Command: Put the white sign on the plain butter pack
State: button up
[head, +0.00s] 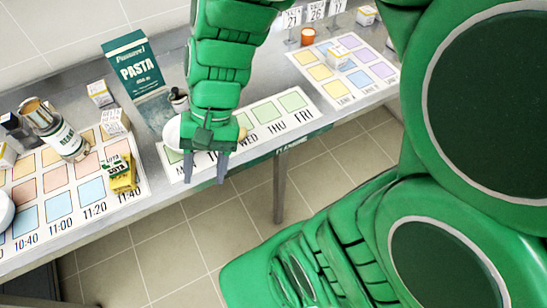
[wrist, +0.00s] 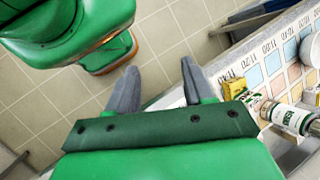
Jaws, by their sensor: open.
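Several small white number signs stand at the back of the counter in the head view, among them a sign reading 21 (head: 291,18) and one reading 26 (head: 316,10). Small white-and-yellow packs stand about, such as one left of the pasta box (head: 100,93), one below it (head: 115,122) and one on the right chart (head: 338,57). I cannot tell which is the plain butter pack. My gripper (head: 205,168) is open and empty, pointing down at the counter's front edge, apart from signs and packs. Its open fingers also show in the wrist view (wrist: 158,76).
A pasta box (head: 135,66), a labelled jar (head: 62,135) and a yellow-green packet (head: 120,172) stand left of my gripper. The weekday chart (head: 293,101) lies partly behind my gripper. An orange cup (head: 308,36) is farther back. Tiled floor is open in front.

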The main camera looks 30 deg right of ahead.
jog(key=s+d+r+n+h, duration=0.1)
jog(key=s+d+h, duration=0.1)
jog(key=d, duration=0.3)
jog(key=s+d+r+n+t+h, duration=0.1)
jog(key=s+d+r+n+h, duration=0.1)
jog(key=s+d, duration=0.2)
jog(key=shift+s+d+h, duration=0.2)
jog(key=shift+d+h, duration=0.2)
jog(key=shift+d, duration=0.7)
